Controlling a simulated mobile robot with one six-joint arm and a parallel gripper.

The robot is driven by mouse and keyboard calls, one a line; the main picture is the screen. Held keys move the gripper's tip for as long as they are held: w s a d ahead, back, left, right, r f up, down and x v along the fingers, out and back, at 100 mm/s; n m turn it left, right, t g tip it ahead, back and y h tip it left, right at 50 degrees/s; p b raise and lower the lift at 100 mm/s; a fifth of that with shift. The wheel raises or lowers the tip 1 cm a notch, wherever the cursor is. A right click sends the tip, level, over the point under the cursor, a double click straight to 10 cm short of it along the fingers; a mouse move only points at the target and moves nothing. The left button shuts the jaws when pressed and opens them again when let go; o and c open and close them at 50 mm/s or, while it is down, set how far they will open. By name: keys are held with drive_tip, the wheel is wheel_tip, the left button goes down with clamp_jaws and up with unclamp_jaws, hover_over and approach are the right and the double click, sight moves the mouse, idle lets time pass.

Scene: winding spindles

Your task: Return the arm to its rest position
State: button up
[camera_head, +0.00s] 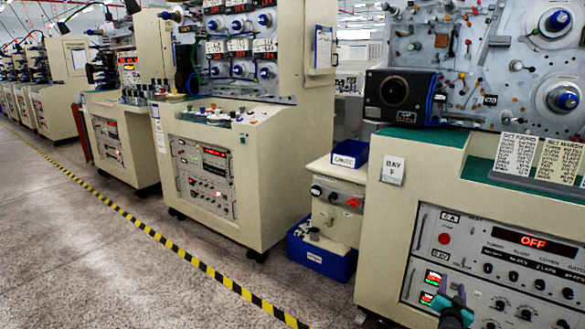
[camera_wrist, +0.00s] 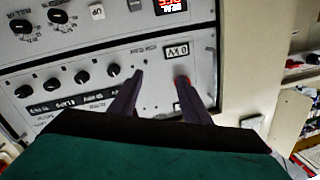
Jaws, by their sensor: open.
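My gripper (camera_wrist: 161,80) is open and empty in the wrist view, its two dark fingers pointing at a grey control panel (camera_wrist: 60,70). The right fingertip overlaps a red button (camera_wrist: 183,80) below a "0 KV" label; I cannot tell whether they touch. In the head view my gripper (camera_head: 451,292) is dark and teal, at the bottom right in front of the near machine's panel (camera_head: 480,262). That panel has a red display reading OFF (camera_head: 533,243) and a red button (camera_head: 444,239). The rest of my arm is out of the head view.
The near cream machine (camera_head: 420,215) fills the right side. A cream side unit (camera_head: 335,200) and a blue bin (camera_head: 318,257) stand left of it. More machines line the back left. The grey floor is open beyond the yellow-black stripe (camera_head: 195,262).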

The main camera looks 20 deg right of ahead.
drive_tip(key=w+a+f+n+y+p, duration=0.15)
drive_tip(key=w+a, duration=0.25)
drive_tip(key=a, duration=0.4)
drive_tip(key=w+a+f+n+t+y+p, duration=0.1)
drive_tip(key=w+a+f+y+p, duration=0.1)
drive_tip(key=w+a, duration=0.45)
drive_tip(key=w+a+f+n+y+p, duration=0.1)
drive_tip(key=w+a+f+y+p, duration=0.15)
drive_tip(key=a, duration=0.75)
drive_tip(key=s+a+f+n+g+y+p, duration=0.15)
drive_tip(key=a+f, duration=0.25)
drive_tip(key=a, duration=0.7)
drive_tip(key=s+a+f+n+g+y+p, duration=0.1)
drive_tip(key=a+f+n+g+y+p, duration=0.3)
drive_tip(key=a, duration=0.7)
drive_tip(key=s+a+f+n+g+p, duration=0.1)
drive_tip(key=s+a+f+g+p, duration=0.4)
drive_tip(key=s+a, duration=1.05)
drive_tip(key=s+a+n+g+y+b, duration=0.1)
drive_tip(key=s+n+g, duration=0.2)
drive_tip(key=s, duration=1.9)
drive_tip(key=g, duration=0.5)
drive_tip(key=shift+a+b, duration=0.3)
drive_tip(key=shift+f, duration=0.1)
